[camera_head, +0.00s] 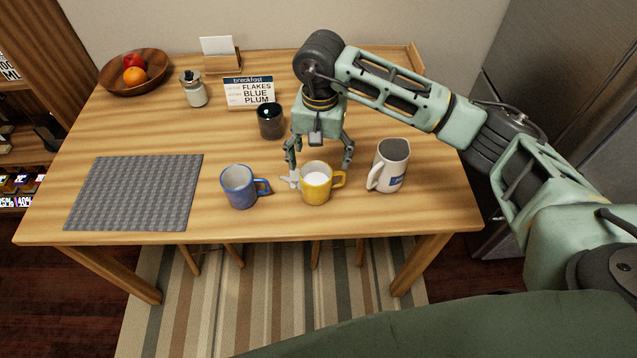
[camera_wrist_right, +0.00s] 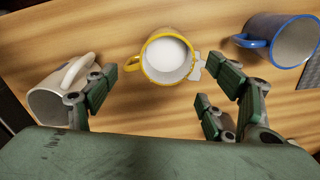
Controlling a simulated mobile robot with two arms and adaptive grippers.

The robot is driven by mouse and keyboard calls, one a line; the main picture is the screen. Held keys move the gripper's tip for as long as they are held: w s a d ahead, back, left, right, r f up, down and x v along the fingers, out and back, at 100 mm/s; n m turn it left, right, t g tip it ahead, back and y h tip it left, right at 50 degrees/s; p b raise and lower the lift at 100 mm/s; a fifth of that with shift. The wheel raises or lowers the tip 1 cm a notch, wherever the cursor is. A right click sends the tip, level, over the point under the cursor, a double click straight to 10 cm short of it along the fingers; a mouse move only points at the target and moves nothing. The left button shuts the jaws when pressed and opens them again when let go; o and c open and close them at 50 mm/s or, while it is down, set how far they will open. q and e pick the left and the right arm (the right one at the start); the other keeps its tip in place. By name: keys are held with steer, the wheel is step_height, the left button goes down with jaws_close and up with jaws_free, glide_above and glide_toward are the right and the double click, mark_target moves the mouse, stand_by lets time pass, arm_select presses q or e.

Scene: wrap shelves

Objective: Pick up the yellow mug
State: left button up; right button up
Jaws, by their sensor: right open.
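The yellow mug (camera_head: 317,184) stands upright near the front edge of the table, with something white inside it. Its handle points right in the head view. It also shows in the right wrist view (camera_wrist_right: 168,56), beyond the fingers. A small white piece (camera_head: 290,179) lies against its left side; I cannot tell what it is. My right gripper (camera_head: 319,158) is open and empty, above and just behind the mug. Its fingers also show in the right wrist view (camera_wrist_right: 165,90), spread apart and not touching the mug. My left gripper is not in view.
A blue mug (camera_head: 238,188) stands left of the yellow mug and a white mug (camera_head: 388,166) stands right of it, both close. A dark jar (camera_head: 270,121) and a breakfast sign (camera_head: 249,93) stand behind. A grey mat (camera_head: 136,191) lies at left.

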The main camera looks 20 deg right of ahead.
mark_target(317, 174)
steer(key=f, duration=0.2)
steer(key=f+p, duration=0.1)
steer(key=f, duration=0.1)
steer(key=f+p, duration=0.1)
steer(key=f, duration=0.1)
steer(key=shift+a+f, duration=0.3)
steer(key=shift+a, duration=0.1)
steer(key=shift+w+f, duration=0.1)
steer(key=shift+f, duration=0.1)
steer(key=shift+c, duration=0.5)
steer(key=c, duration=1.3)
steer(key=shift+c, duration=0.8)
steer(key=shift+r, duration=0.2)
